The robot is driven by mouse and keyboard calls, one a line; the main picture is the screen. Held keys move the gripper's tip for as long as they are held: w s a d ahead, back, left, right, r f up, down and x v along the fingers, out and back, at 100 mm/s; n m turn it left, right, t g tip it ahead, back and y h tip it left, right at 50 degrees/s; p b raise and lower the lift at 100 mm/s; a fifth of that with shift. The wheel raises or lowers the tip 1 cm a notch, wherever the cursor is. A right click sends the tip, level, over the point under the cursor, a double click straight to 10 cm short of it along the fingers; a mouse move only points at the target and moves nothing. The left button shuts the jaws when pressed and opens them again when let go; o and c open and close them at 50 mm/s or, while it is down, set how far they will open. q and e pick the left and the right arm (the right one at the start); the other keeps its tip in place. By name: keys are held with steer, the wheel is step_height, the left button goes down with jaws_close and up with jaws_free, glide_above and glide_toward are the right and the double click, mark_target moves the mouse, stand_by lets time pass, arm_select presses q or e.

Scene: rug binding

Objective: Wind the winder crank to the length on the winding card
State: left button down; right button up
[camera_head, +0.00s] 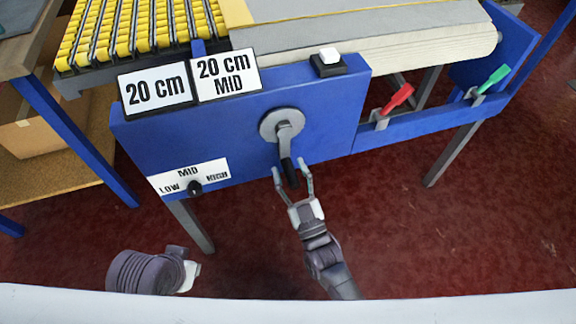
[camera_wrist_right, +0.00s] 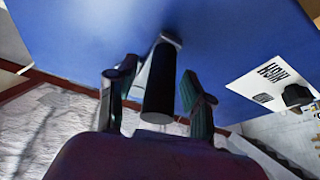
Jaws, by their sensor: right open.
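The winder crank (camera_head: 285,133) is on the blue front panel. Its grey arm hangs down from a round hub and ends in a black handle (camera_head: 289,172). My right gripper (camera_head: 293,176) is open, with one finger on each side of the handle. In the right wrist view the handle (camera_wrist_right: 160,85) stands between the two fingers, with visible gaps on both sides. Two cards stand on the panel's top edge: one reads "20 cm" (camera_head: 155,91), the other "20 cm MID" (camera_head: 226,76). Part of my left arm shows at the lower left; its fingers cannot be made out.
A LOW/MID/HIGH knob (camera_head: 195,188) sits lower left on the panel; its pointer is unclear. A white button (camera_head: 329,56) is on top. Red (camera_head: 397,99) and green (camera_head: 493,79) levers are at right. Yellow rollers (camera_head: 120,30) lie behind. Red floor is clear in front.

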steer(key=shift+w+a+r, duration=0.25)
steer(key=shift+w, duration=0.35)
jaws_close()
